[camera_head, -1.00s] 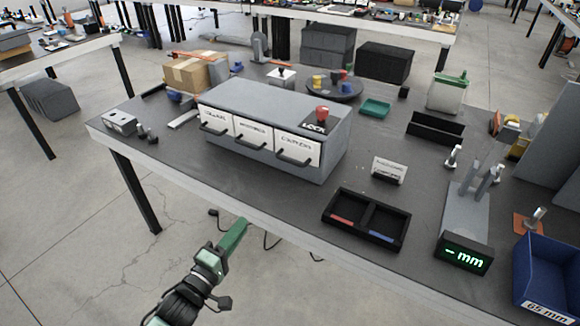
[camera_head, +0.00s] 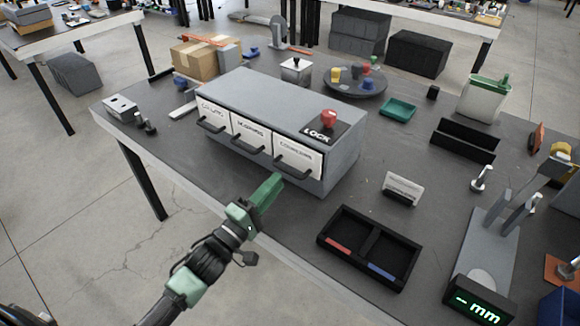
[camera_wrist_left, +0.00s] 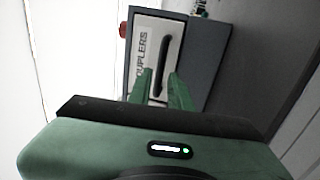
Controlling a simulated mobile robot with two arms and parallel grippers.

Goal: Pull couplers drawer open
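The grey cabinet (camera_head: 345,165) stands on the table with three white-fronted drawers in a row, all looking closed. The couplers drawer (camera_head: 298,158) is the rightmost, with a dark bar handle (camera_head: 291,171). In the left wrist view the couplers drawer (camera_wrist_left: 150,45) and its handle (camera_wrist_left: 163,62) lie straight ahead of the fingers. My left gripper (camera_head: 272,185) is just in front of and below the handle, at the table's front edge. In the left wrist view its green fingers (camera_wrist_left: 161,88) are apart with a gap between them, the handle's end appearing in line with that gap. Contact is not visible. My right gripper is not in view.
A red knob (camera_head: 328,118) on a LOCK plate sits on the cabinet top. A black two-compartment tray (camera_head: 370,247) lies to the right near the front edge, with a small sign (camera_head: 401,188) behind it. The table strip before the drawers is clear.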

